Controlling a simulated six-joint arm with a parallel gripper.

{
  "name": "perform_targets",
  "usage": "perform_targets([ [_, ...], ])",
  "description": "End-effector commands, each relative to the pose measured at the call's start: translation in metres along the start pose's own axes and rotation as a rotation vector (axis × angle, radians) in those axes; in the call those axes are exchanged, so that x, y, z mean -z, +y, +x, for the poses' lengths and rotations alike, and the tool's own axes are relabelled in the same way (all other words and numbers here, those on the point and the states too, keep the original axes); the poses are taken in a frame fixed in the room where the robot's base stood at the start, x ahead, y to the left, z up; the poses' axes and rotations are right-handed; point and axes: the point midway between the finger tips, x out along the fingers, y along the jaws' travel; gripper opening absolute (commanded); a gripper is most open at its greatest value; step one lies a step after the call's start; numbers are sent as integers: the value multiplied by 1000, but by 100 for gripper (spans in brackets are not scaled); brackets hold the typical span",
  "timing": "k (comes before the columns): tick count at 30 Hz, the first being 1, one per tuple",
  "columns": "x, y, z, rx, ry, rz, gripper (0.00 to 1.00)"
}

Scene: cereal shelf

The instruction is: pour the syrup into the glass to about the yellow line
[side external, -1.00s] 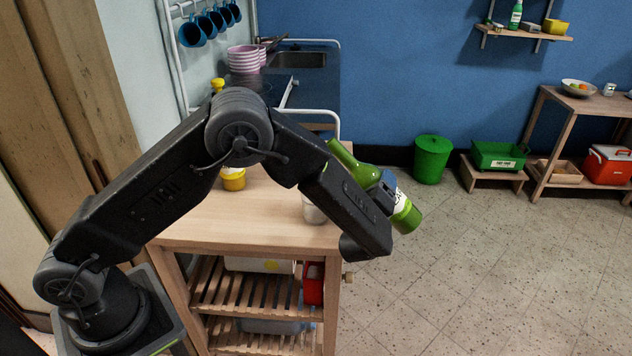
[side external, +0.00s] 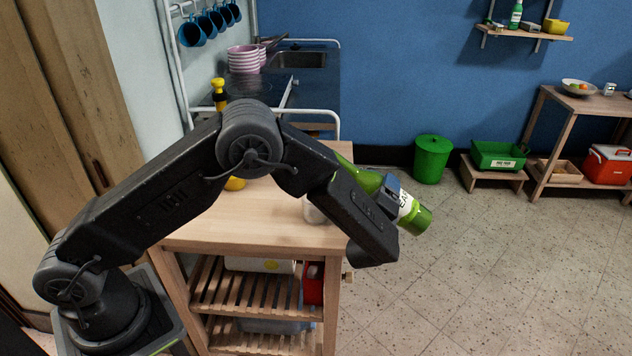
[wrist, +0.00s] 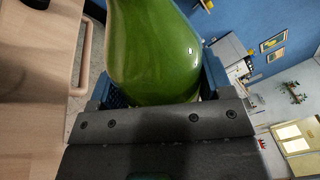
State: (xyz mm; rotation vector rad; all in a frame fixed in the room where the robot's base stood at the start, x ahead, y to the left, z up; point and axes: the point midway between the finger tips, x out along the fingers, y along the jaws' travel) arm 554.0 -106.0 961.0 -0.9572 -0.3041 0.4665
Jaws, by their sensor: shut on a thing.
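The green syrup bottle (side external: 412,214) with a white label is held tilted beyond the cart's right edge. Its base points down to the right and its neck up to the left, partly behind my arm. My gripper (side external: 391,190) is shut around its body. In the wrist view the green bottle (wrist: 155,45) fills the middle, between the blue fingers of my gripper (wrist: 160,88). A pale vessel (side external: 314,212), perhaps the glass, stands on the cart top, mostly hidden behind my forearm. I cannot make out the yellow line or any syrup level.
The wooden cart top (side external: 260,225) is mostly bare. A yellow item (side external: 235,184) on it is mostly hidden by my arm. A yellow-topped dispenser (side external: 219,95) stands farther back near pink-striped bowls (side external: 244,58). A green bin (side external: 432,160) stands on the floor; space right of the cart is open.

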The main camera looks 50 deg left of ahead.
Motion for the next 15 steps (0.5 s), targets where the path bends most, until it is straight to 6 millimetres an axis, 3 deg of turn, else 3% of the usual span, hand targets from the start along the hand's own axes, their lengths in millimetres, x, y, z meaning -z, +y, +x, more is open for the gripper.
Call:
perform_targets([
  [15,3,0,0,4,-4,-34,29],
])
